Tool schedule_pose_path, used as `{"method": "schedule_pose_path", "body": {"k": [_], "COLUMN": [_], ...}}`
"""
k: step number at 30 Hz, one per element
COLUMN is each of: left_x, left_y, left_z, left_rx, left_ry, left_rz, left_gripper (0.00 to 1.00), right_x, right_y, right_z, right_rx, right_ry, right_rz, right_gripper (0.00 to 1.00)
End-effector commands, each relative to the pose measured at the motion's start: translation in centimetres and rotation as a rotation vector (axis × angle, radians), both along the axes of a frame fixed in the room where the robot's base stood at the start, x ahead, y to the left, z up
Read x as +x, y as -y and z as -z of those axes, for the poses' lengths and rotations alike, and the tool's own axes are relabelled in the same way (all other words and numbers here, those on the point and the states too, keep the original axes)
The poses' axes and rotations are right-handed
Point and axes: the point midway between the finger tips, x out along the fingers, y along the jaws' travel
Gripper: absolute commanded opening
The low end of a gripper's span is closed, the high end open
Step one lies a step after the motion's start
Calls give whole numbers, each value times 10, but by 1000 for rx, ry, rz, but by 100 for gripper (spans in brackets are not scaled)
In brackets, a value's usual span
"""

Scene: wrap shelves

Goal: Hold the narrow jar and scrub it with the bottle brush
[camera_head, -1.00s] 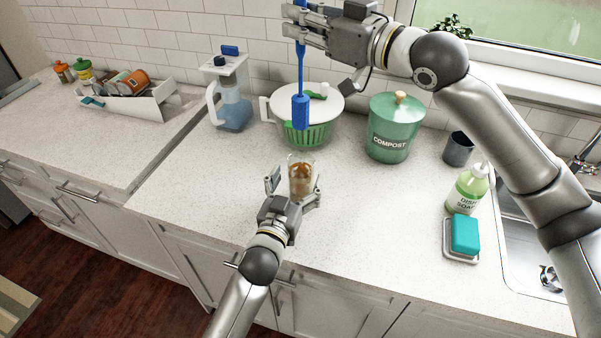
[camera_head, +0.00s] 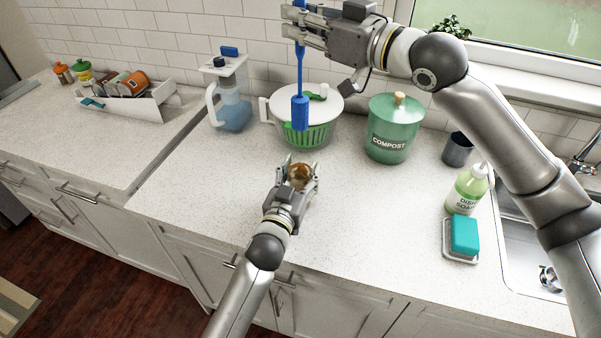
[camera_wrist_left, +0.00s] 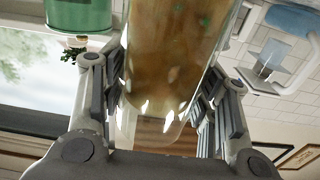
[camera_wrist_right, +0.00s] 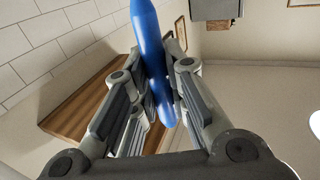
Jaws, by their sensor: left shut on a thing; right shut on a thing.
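The narrow jar (camera_head: 300,177) is clear glass with brown residue inside. My left gripper (camera_head: 302,178) is shut on it over the counter's middle. In the left wrist view the jar (camera_wrist_left: 170,60) fills the space between the fingers, with brown stain on its wall. The blue bottle brush (camera_head: 300,112) hangs upright, bristle head down, above and behind the jar and apart from it. My right gripper (camera_head: 299,22) is shut on its handle high up. The handle (camera_wrist_right: 153,60) also shows between the fingers in the right wrist view. Whether the jar touches the counter is unclear.
Behind stand a blue water pitcher (camera_head: 234,108), a white-lidded green salad spinner (camera_head: 318,133) and a green compost bin (camera_head: 392,135). At right are a dish soap bottle (camera_head: 466,188), a teal sponge (camera_head: 464,234) on a tray and the sink (camera_head: 515,235). The counter (camera_head: 200,190) left of the jar is clear.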

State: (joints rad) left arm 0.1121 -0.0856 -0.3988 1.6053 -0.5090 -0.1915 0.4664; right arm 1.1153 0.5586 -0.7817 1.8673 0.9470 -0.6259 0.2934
Motion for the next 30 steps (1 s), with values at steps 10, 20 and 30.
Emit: {"method": "schedule_pose_path", "body": {"k": [10,20,30], "left_x": [0,0,0], "left_y": [0,0,0], "left_z": [0,0,0], "left_rx": [0,0,0], "left_ry": [-1,-1,-1], "left_rz": [0,0,0], "left_gripper": [26,26,26], "right_x": [0,-1,-1], "right_y": [0,0,1], "right_z": [1,39,63], "right_rx": [0,-2,-3], "right_ry": [0,-3,-4], "right_rz": [0,0,0], "right_gripper": [0,0,0]}}
